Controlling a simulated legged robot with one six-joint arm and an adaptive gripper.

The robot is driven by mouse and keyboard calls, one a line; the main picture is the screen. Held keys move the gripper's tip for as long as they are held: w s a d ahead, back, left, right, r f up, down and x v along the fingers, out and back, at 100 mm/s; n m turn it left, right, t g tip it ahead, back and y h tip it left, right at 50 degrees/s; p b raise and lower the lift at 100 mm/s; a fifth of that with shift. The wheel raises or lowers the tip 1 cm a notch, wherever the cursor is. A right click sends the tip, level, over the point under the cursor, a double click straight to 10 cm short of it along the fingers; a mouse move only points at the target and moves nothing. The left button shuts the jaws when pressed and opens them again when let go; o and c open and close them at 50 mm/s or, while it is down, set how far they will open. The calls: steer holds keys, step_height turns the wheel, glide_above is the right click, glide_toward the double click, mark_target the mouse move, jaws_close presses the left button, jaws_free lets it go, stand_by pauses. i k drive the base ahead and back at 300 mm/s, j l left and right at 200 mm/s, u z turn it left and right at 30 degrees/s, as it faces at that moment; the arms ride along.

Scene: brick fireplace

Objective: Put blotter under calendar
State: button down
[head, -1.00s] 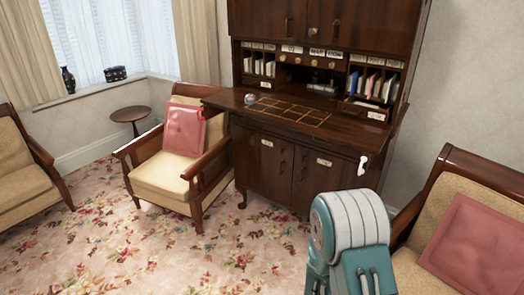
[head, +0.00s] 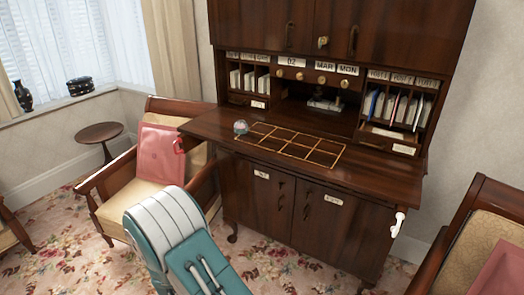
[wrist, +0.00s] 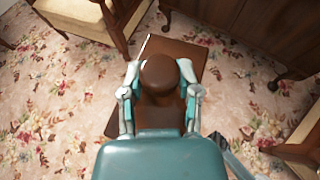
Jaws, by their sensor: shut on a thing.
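In the wrist view my gripper (wrist: 160,80) has its two fingers closed around a round brown wooden knob, which looks like the handle of the blotter (wrist: 159,70). A flat brown board shows below the knob; it seems part of the blotter, but its join is hidden. The calendar (head: 325,65) is a row of white cards reading like "02 MAR MON", in the upper middle of the desk hutch in the head view. Brass knobs and a dark open niche lie below it. In the head view my teal arm shows at the bottom, while the fingers and blotter are hidden.
The fold-down desktop (head: 215,124) carries a gold-lined grid (head: 290,145) and a small glass ball (head: 241,127). A dark metal object (head: 325,104) sits in the niche. Armchairs stand left (head: 135,195) and right (head: 450,235). Patterned carpet (wrist: 60,115) lies below my gripper.

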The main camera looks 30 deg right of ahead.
mark_target(333, 129)
steer(key=i+j, duration=0.1)
steer(key=i, duration=0.25)
steer(key=i+j+z, duration=0.1)
steer(key=i, duration=0.25)
steer(key=i+j+z, duration=0.15)
steer(key=z, duration=0.3)
steer(key=i+j+z, duration=0.1)
steer(key=z, duration=0.35)
steer(key=j+z, duration=0.3)
steer(key=z, duration=0.15)
steer(key=i+j+z, duration=0.1)
steer(key=j+z, duration=0.15)
steer(key=z, duration=0.15)
steer(key=j+z, duration=0.25)
steer(key=z, duration=0.2)
steer(key=j+z, duration=0.25)
steer(key=z, duration=0.2)
